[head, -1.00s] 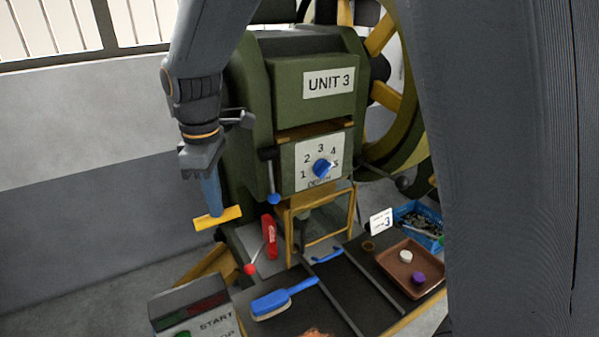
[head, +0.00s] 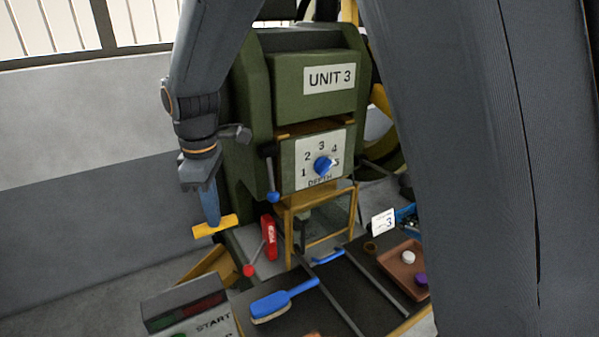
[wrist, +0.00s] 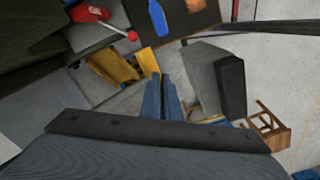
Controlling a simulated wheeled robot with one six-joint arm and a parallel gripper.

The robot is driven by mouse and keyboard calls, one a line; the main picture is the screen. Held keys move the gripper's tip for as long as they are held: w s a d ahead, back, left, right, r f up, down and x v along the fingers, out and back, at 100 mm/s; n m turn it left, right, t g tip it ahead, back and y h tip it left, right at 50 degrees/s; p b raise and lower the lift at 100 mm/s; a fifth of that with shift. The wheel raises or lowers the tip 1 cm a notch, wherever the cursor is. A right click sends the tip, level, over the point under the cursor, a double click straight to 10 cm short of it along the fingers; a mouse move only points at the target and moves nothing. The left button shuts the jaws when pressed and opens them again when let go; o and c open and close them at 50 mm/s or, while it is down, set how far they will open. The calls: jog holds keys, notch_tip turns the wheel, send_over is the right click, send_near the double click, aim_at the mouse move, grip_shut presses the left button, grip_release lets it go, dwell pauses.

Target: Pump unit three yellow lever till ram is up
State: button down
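The green unit marked UNIT 3 (head: 331,78) stands at the centre of the head view. The yellow lever's crossbar (head: 228,222) is at its lower left. My gripper (head: 211,220) points down at the bar, its blue fingertips overlapping the bar's middle. In the wrist view my gripper (wrist: 158,78) has its fingers close together with a narrow gap, and yellow (wrist: 147,60) shows at their tips. The fingers look closed on the bar; the contact itself is partly hidden. I cannot make out the ram for certain behind the yellow frame (head: 322,240) under the unit.
A blue depth dial (head: 323,165) and a blue-knobbed lever (head: 272,196) are on the unit. A red-knobbed lever (head: 249,270), blue brush (head: 283,300), START box (head: 186,303) and brown tray (head: 395,275) stand below. My dark arm link covers much of the right.

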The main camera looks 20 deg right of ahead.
jog(key=shift+s+d+f, duration=0.1)
jog(key=shift+s+f, duration=0.05)
jog(key=shift+f, duration=0.05)
